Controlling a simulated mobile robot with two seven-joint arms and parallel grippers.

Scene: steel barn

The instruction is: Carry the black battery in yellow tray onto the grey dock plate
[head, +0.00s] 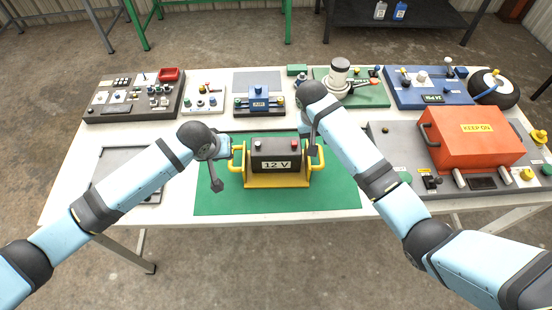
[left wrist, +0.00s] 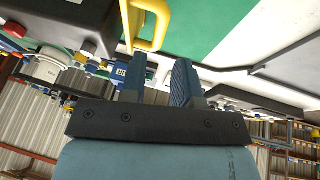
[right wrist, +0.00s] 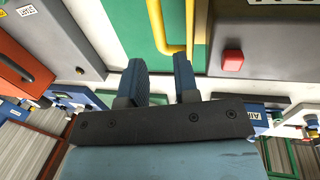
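The black battery (head: 277,153), marked 12 V, sits upright in the yellow tray (head: 277,182) on a green mat. The tray has a raised handle at each end. My left gripper (head: 228,148) is at the left handle; in the left wrist view its fingers (left wrist: 160,65) are open, with the yellow handle (left wrist: 163,25) just beyond the tips. My right gripper (head: 308,132) is at the right handle, partly hidden by my arm; its fingers (right wrist: 160,62) are open, with the handle (right wrist: 157,25) close to the tips. A grey plate (head: 118,160), apparently the dock plate, lies left of the mat, partly behind my left arm.
An orange-red box (head: 470,137) stands on a grey panel at the right. Control panels (head: 135,98), a blue device (head: 259,100) and a green board (head: 370,95) line the back of the white table. The green mat (head: 235,203) is bare in front of the tray.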

